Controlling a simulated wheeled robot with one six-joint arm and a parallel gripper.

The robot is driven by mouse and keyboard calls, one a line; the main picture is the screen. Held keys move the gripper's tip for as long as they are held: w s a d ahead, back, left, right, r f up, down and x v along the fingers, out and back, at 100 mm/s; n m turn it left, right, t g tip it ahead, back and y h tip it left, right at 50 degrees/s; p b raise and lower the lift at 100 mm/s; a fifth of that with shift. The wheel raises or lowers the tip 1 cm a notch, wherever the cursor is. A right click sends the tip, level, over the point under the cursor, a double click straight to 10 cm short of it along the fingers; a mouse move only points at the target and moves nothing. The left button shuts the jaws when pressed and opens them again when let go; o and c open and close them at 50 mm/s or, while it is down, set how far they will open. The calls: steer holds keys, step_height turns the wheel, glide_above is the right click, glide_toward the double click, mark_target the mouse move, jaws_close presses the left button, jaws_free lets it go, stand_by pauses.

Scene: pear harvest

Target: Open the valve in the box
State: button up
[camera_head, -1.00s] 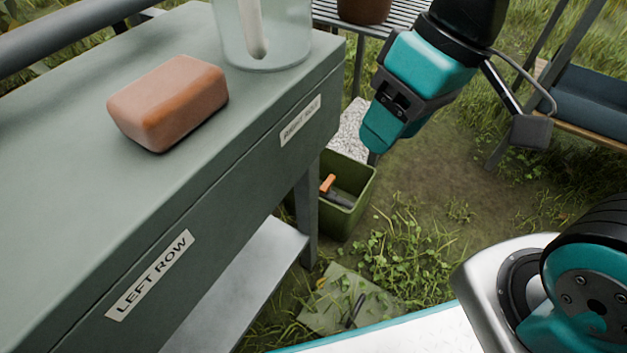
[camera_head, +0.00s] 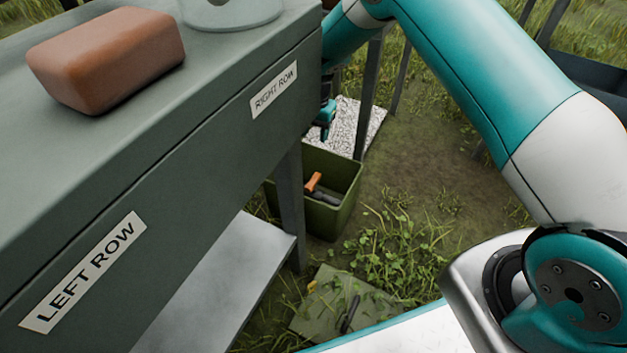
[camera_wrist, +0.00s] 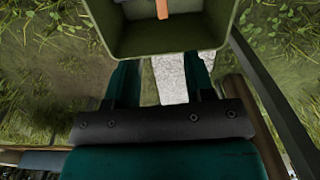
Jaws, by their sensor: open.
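The green open box (camera_head: 350,212) stands on the ground beyond the near table leg. Inside it is a valve with an orange handle (camera_head: 313,183) and a dark body. In the wrist view the box (camera_wrist: 165,42) fills the top middle, and the orange handle (camera_wrist: 162,8) is cut by the frame's top edge. My gripper (camera_head: 326,121) is low behind the table's corner, just above and beyond the box, and partly hidden. In the wrist view my gripper (camera_wrist: 160,78) is open and empty; its two fingers reach the box's edge in the picture, and contact cannot be told.
A grey-green table (camera_head: 190,130) with "LEFT ROW" and "RIGHT ROW" labels fills the left side. A reddish-brown block (camera_head: 105,58) lies on it. A flat green panel with a dark handle (camera_head: 325,300) lies in the grass. A pale gravelly slab (camera_head: 360,125) is behind the box.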

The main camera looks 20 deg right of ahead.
mark_target(313, 180)
steer(key=shift+m, duration=0.3)
steer(key=f+b, duration=0.3)
steer(key=f, duration=0.3)
steer(key=f+b, duration=0.3)
steer(key=f, duration=0.4)
steer(key=f+b, duration=0.3)
steer(key=f, duration=0.4)
steer(key=shift+w, duration=0.3)
jaws_close()
